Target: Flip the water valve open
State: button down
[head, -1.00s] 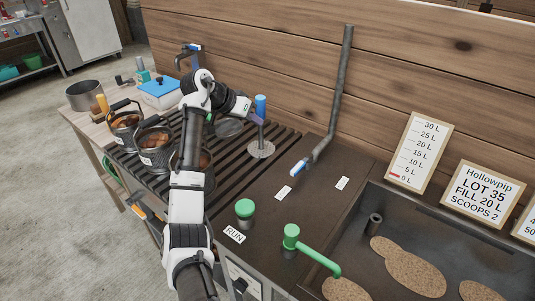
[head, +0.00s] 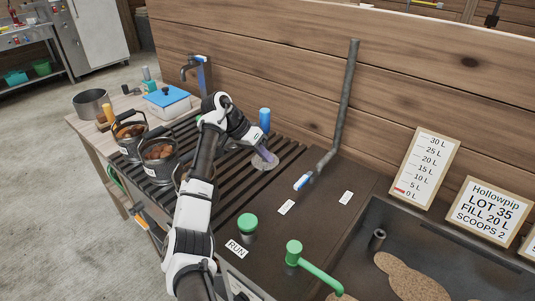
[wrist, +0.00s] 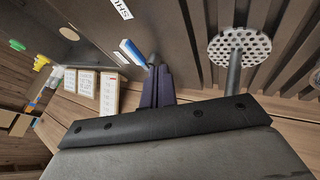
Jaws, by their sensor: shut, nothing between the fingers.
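The water valve shows as a blue-and-white lever (head: 303,182) at the lower end of a grey pipe (head: 345,100) that runs up the wooden wall. Two small white labels lie near it, the closer one (head: 286,207) in front of the lever. My gripper (head: 267,155) is shut and empty, with dark purple fingers pointing down and right toward the lever, some way left of it. In the wrist view the lever (wrist: 131,52) appears just beyond and left of the shut fingertips (wrist: 157,72). I see no contact, though the exact gap is unclear.
A perforated disc tool (wrist: 240,44) with a blue-topped handle (head: 264,120) stands on the slats close by my gripper. A green knob (head: 247,222) and green tap handle (head: 294,250) stand in front. Metal buckets (head: 160,158) stand left; a dark basin (head: 440,245) lies right.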

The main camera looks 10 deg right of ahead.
aim_at(306, 178)
jog(key=p+x, duration=0.2)
jog(key=x, duration=0.5)
jog(key=shift+s+d+r, duration=0.1)
jog(key=shift+s+d, duration=0.05)
jog(key=shift+s, duration=0.05)
jog(key=shift+s+d+r+p, duration=0.1)
jog(key=shift+s+d+p, duration=0.65)
jog(key=shift+s, duration=0.2)
jog(key=shift+s+d, duration=0.35)
jog(key=shift+s, duration=0.1)
jog(key=shift+d+f, duration=0.1)
jog(key=shift+f, duration=0.15)
